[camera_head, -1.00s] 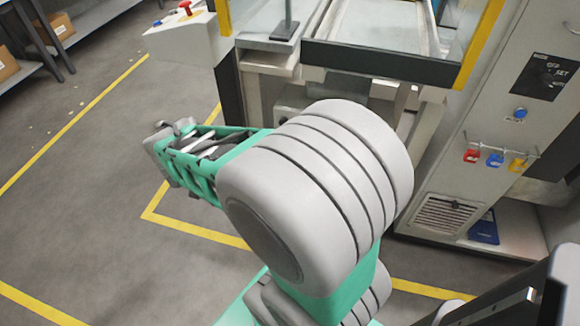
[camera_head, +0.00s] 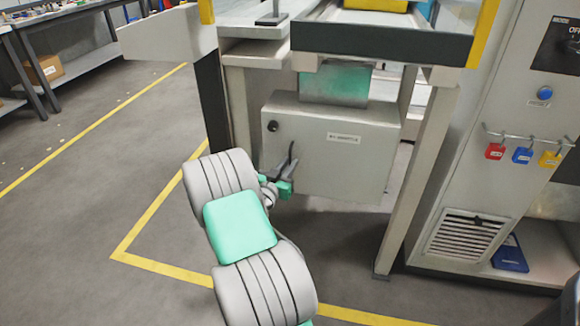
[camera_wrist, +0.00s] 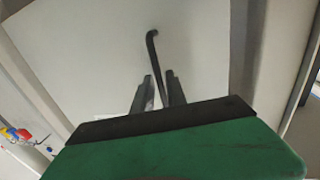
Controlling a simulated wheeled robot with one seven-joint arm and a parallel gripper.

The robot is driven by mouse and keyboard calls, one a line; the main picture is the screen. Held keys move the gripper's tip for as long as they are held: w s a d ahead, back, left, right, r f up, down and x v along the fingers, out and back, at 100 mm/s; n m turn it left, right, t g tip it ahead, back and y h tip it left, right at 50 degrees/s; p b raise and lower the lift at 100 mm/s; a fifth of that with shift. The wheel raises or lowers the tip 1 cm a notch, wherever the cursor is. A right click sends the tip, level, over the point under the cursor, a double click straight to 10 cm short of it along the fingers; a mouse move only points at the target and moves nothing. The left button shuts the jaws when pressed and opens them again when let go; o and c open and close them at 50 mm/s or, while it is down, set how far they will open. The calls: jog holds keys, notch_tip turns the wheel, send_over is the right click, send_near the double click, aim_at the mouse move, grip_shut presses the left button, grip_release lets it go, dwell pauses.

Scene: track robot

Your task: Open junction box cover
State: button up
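The junction box (camera_head: 340,165) is a pale grey box under the machine frame in the head view. Its cover looks closed, with a label and a round black lock or knob (camera_head: 272,126) at the upper left. My gripper (camera_head: 285,168) is in front of the cover's lower left part. Its fingers close around a black bent rod (camera_head: 291,152), like a hex key. In the wrist view the rod (camera_wrist: 152,48) sticks out beyond the fingertips (camera_wrist: 158,85), its bent end toward a pale panel (camera_wrist: 95,50). I cannot tell whether the rod touches the panel.
A frame leg (camera_head: 415,185) stands right of the box. Farther right is a cabinet with red, blue and yellow padlocks (camera_head: 522,155). A white control housing (camera_head: 165,35) juts out at upper left. The floor at left, with yellow lines, is clear.

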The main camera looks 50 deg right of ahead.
jog(key=shift+w+d, duration=0.1)
jog(key=shift+d, duration=0.4)
grip_shut()
dwell(1.1)
